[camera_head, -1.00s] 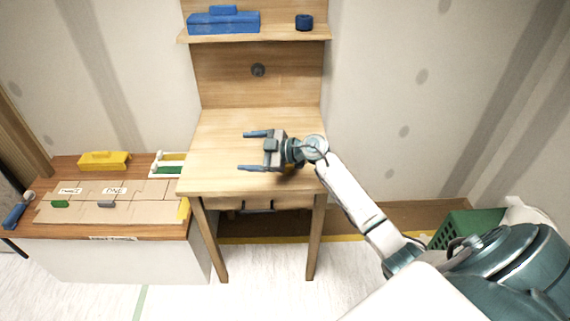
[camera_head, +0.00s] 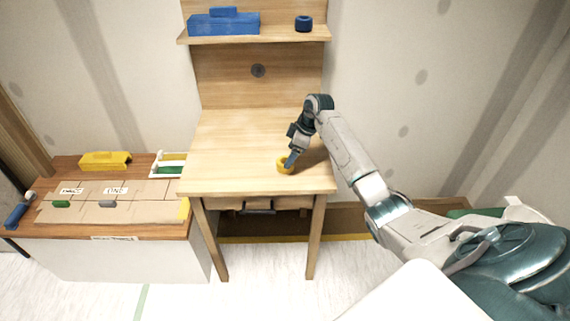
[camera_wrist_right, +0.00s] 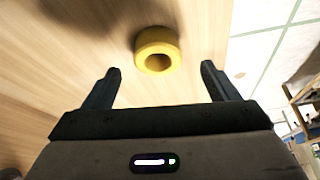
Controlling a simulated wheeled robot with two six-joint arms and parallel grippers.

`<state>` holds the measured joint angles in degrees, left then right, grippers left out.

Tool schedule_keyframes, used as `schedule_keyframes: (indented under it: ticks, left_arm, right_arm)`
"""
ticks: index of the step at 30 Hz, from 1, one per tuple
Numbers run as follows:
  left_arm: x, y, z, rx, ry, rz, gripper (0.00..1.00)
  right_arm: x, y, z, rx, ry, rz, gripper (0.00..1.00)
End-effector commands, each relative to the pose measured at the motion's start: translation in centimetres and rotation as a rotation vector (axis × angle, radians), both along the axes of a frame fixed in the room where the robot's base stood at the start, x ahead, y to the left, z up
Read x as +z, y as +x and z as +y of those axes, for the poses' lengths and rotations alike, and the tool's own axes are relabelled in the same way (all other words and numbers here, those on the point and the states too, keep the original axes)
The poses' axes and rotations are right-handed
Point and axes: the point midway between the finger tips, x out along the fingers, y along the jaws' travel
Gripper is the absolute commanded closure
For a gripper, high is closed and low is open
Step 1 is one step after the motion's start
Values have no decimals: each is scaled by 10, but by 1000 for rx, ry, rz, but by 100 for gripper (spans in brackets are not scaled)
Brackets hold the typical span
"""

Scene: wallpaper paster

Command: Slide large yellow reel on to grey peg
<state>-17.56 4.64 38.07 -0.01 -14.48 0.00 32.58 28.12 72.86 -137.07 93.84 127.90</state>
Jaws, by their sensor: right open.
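The large yellow reel (camera_head: 284,166) lies on the wooden desk near its right front part. In the right wrist view the reel (camera_wrist_right: 158,40) shows its round hole and sits ahead of the fingertips, between their lines. My right gripper (camera_head: 291,160) points down at the reel from above, and its fingers partly cover it. In the right wrist view my right gripper (camera_wrist_right: 159,72) is open and empty. The grey peg (camera_head: 258,70) sticks out of the desk's upright back panel. My left gripper is not in view.
The desk (camera_head: 225,150) is otherwise clear. A shelf (camera_head: 275,36) above holds a blue box (camera_head: 224,22) and a blue reel (camera_head: 304,23). A low cabinet at left carries cardboard, a yellow box (camera_head: 105,161) and a white tray (camera_head: 168,163).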

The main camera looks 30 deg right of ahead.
Motion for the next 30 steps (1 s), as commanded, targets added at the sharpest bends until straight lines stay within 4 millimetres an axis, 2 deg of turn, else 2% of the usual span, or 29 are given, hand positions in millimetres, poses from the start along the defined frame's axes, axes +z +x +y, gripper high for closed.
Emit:
schedule_keyframes:
  ticks: [10,19,20,27,30]
  left_arm:
    - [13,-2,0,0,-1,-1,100]
    - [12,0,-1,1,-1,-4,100]
    - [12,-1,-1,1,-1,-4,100]
    - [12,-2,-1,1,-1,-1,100]
    - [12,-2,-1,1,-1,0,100]
  right_arm:
    - [-42,14,11,1,2,1,19]
    - [-48,15,12,2,0,-1,19]
    - [-48,15,12,2,0,-1,21]
    - [-48,15,12,1,0,-1,68]
    - [-48,15,12,2,0,-1,68]
